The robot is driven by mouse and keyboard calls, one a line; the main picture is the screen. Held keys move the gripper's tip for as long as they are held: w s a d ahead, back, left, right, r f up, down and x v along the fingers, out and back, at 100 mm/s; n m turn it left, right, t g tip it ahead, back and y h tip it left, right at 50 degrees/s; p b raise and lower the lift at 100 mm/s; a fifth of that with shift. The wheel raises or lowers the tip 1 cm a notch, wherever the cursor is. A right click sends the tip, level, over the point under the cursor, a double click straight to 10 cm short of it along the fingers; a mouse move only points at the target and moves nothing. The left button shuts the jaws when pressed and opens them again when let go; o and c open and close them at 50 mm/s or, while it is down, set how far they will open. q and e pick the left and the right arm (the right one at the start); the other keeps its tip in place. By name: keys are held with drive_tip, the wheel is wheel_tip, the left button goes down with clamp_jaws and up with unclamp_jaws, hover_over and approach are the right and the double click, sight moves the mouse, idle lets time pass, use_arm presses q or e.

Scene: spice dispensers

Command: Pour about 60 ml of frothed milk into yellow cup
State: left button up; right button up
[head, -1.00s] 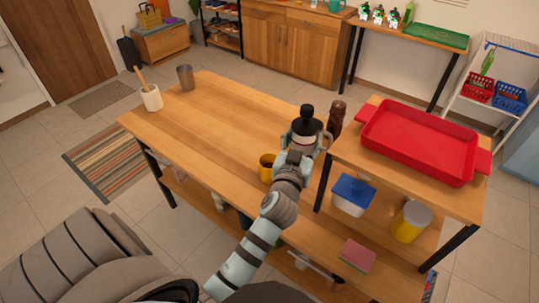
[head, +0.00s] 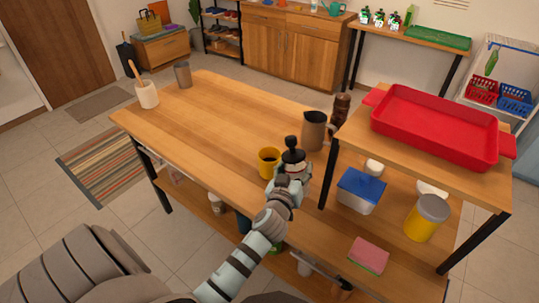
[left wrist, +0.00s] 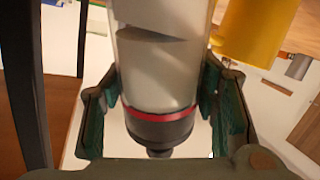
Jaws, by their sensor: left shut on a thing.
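My left gripper (head: 292,175) is shut on a pale bottle-like dispenser (head: 293,157) with a black top. The left wrist view shows its whitish body (left wrist: 160,70), red ring and black cap between the green-padded fingers (left wrist: 155,115). In the head view the dispenser looks roughly upright, top up. The yellow cup (head: 268,162) stands on the table just left of it, apart from the gripper; the cup also shows at the upper right of the left wrist view (left wrist: 257,28). Its contents cannot be made out. My right gripper is out of view.
A metal pitcher (head: 314,131) and a dark brown grinder (head: 341,108) stand behind the dispenser. A red tray (head: 510,146) sits on the raised shelf at right. A utensil crock (head: 147,95) and a metal tumbler (head: 183,76) are far left. The table's middle left is clear.

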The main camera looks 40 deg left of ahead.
sight(285, 154)
use_arm(q)
drive_tip(key=shift+a+r+n+g+p, duration=0.2)
drive_tip(key=shift+a+n+g+p, duration=0.15)
drive_tip(key=shift+p, duration=0.35)
drive_tip(key=p, duration=0.2)
drive_tip(key=a+r+n+h+p, duration=0.1)
drive_tip(key=p, duration=0.1)
drive_tip(key=a+n+g+h+p, duration=0.1)
drive_tip(key=p, duration=0.2)
drive_tip(key=shift+w+a+r, duration=0.15)
drive_tip(key=shift+w+a, duration=0.05)
drive_tip(key=shift+w, duration=0.1)
drive_tip(key=shift+w+a+r+n+g+h+p, duration=0.15)
drive_tip(key=shift+w+a+n+g+h+p, duration=0.2)
drive_tip(key=shift+p, duration=0.55)
drive_tip(key=shift+s+d+n, duration=0.1)
drive_tip(key=shift+s+n, duration=0.05)
drive_tip(key=shift+n, duration=0.15)
drive_tip(key=shift+s, duration=0.1)
drive_tip(key=shift+h, duration=0.25)
drive_tip(key=shift+r+n+p, duration=0.2)
drive_tip(key=shift+n+p, duration=0.1)
drive_tip(key=shift+r+n+g+h, duration=0.4)
drive_tip(key=shift+n+g+h, duration=0.1)
drive_tip(key=shift+h, duration=0.2)
idle(1.0)
drive_tip(key=shift+a+f+n+h+b, duration=0.3)
drive_tip(key=shift+f+n+h+b, duration=0.1)
drive_tip(key=shift+b, duration=0.75)
idle(1.6)
